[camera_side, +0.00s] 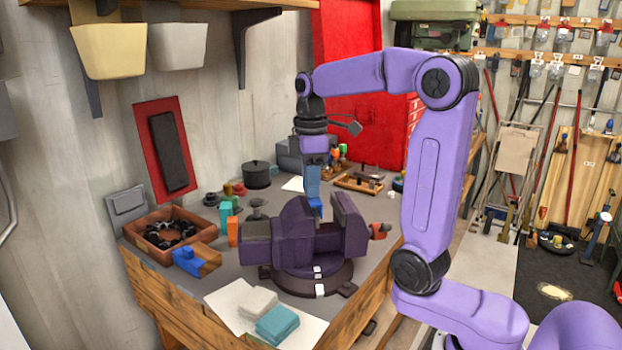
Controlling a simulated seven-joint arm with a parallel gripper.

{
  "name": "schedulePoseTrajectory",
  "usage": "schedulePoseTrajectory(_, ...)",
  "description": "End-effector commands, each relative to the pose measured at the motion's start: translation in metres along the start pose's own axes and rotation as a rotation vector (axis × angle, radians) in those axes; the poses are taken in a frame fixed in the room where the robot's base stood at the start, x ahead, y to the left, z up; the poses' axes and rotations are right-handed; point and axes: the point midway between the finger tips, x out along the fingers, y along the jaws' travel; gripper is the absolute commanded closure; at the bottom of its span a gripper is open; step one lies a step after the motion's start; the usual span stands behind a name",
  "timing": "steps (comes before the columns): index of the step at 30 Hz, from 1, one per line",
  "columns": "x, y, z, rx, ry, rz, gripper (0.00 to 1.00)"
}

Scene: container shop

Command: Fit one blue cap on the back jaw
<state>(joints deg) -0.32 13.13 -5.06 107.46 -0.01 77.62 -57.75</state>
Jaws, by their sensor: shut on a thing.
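A dark purple vise (290,245) stands on a round base on the bench. Its two upright jaws are parted, one on the left (292,218) and one on the right (350,222); I cannot tell for certain which is the back one. My gripper (314,197) points down over the gap between the jaws. Whether the cap touches the jaw is unclear.
A brown bin (150,232) of black parts is at the left, with orange (232,231) and teal (225,216) blocks nearby. Folded cloths (277,323) lie at the front. A black pot (256,175) and a tool tray (358,183) are behind the vise.

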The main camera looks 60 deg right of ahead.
Motion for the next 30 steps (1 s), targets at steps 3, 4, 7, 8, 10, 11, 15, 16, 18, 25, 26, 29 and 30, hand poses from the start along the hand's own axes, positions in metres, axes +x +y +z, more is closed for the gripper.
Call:
schedulePoseTrajectory(3,0.002,0.0,0.0,0.0,0.0,0.0,0.96)
schedulePoseTrajectory(4,0.003,0.0,0.0,0.0,0.0,0.0,0.96)
schedulePoseTrajectory(7,0.004,0.0,0.0,0.0,0.0,0.0,0.96)
schedulePoseTrajectory(8,0.005,0.0,0.0,0.0,0.0,0.0,0.96)
schedulePoseTrajectory(10,0.006,0.0,0.0,0.0,0.0,0.0,0.96)
schedulePoseTrajectory(11,0.006,0.0,0.0,0.0,0.0,0.0,0.96)
schedulePoseTrajectory(15,0.009,0.0,0.0,0.0,0.0,0.0,0.96)
schedulePoseTrajectory(16,0.009,0.0,0.0,0.0,0.0,0.0,0.96)
schedulePoseTrajectory(18,0.011,0.0,0.0,0.0,0.0,0.0,0.96)
schedulePoseTrajectory(25,0.012,0.0,0.0,0.0,0.0,0.001,0.96)
schedulePoseTrajectory(26,0.012,0.0,0.0,0.0,0.0,0.0,0.96)
schedulePoseTrajectory(29,0.012,0.0,0.0,0.0,0.0,0.0,0.96)
schedulePoseTrajectory(30,0.012,0.0,0.0,0.0,0.0,0.0,0.96)
